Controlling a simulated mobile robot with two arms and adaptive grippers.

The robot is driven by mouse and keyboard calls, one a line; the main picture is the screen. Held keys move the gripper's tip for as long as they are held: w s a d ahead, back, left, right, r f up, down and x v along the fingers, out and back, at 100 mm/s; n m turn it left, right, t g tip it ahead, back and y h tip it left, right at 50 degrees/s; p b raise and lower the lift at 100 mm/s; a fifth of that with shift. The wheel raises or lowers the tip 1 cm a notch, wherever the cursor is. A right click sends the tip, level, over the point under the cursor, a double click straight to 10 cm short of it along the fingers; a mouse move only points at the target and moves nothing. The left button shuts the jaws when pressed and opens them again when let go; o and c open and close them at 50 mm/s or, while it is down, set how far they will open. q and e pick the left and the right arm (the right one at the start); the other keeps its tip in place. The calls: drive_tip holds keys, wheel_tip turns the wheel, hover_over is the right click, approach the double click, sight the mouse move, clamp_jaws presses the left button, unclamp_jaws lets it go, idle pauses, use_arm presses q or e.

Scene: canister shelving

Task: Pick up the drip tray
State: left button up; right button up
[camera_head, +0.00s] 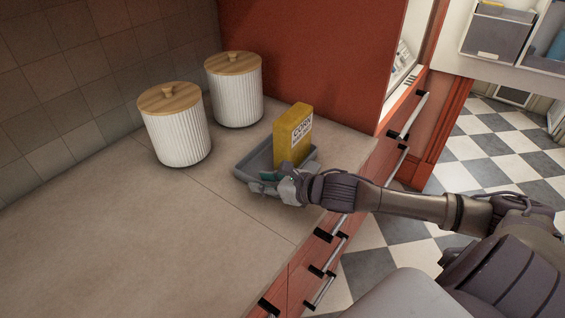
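The drip tray (252,161) is a shallow dark grey tray on the counter, near its right edge. A yellow box (291,137) with dark lettering stands upright, apparently in the tray. My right gripper (272,184) reaches in from the right, at the tray's near side. Its fingers overlap the tray's near rim in the picture. I cannot tell whether they are closed on the rim. A small dark green patch (268,175) shows beside the fingers; what it is is unclear. The gripper hides part of the tray's near side. My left gripper is out of view.
Two white ribbed canisters with wooden lids, one nearer (178,135) and one farther (235,95), stand left of the tray. A red panel (300,50) rises behind. The counter (130,225) is clear at the front left. Drawer handles (327,254) line its right side.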

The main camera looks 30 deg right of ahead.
drive_tip(key=shift+w+a+f, duration=0.25)
drive_tip(key=shift+w, duration=0.2)
clamp_jaws()
drive_tip(key=shift+r, duration=0.25)
